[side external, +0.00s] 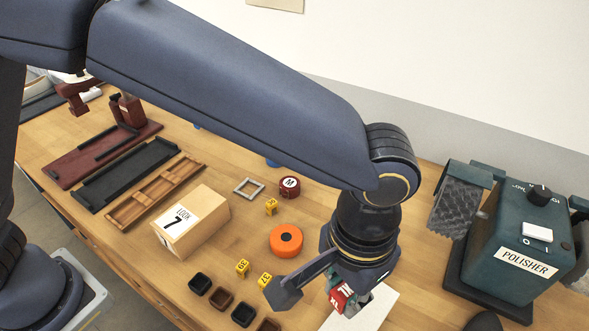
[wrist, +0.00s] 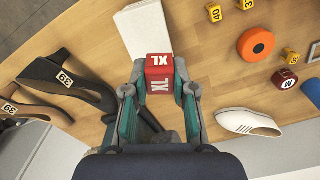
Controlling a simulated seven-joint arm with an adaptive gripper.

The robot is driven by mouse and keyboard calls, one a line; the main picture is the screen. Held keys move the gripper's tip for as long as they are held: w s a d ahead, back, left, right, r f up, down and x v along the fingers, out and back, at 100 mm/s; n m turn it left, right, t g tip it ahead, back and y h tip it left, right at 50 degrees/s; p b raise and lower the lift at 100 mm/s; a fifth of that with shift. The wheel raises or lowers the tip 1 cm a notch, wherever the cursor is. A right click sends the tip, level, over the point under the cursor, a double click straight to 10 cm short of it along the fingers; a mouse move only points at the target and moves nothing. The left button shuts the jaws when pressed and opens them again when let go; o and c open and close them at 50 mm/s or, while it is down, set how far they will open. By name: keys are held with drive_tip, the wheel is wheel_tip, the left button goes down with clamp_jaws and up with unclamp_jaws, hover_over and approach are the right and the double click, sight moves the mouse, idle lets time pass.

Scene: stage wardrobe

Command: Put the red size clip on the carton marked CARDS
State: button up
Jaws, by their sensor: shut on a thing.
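The red size clip (wrist: 159,76) is a red block marked XL. My gripper (wrist: 158,88) is shut on it, one finger on each side, in the wrist view. In the side view my gripper (side external: 328,287) is at the lower right, with part of the red clip (side external: 341,297) showing. A flat-topped white thing (side external: 377,312) lies below and beside the gripper; it also shows ahead of the clip in the wrist view (wrist: 139,23). No CARDS marking is readable in either view, and I cannot tell whether this white thing is the carton.
A box marked LOOK 7 (side external: 193,222) stands left of centre. An orange disc (side external: 286,240), yellow number cubes (side external: 242,267), a dark red M piece (side external: 289,187) and small dark trays (side external: 200,283) lie nearby. A green POLISHER (side external: 520,245) stands right. A white shoe (wrist: 247,122) lies beside the gripper.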

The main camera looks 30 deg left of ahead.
sight(358, 316)
drive_tip(key=f, duration=0.1)
drive_tip(key=w+d+f, duration=0.2)
drive_tip(key=shift+d+f, duration=0.15)
drive_tip(key=shift+f, duration=0.25)
drive_tip(key=shift+w+d+f, duration=0.1)
drive_tip(key=shift+f, duration=0.75)
drive_tip(key=shift+w+d+f, duration=0.1)
drive_tip(key=shift+f, duration=0.75)
drive_tip(key=shift+f, duration=0.1)
drive_tip(key=o, duration=0.7)
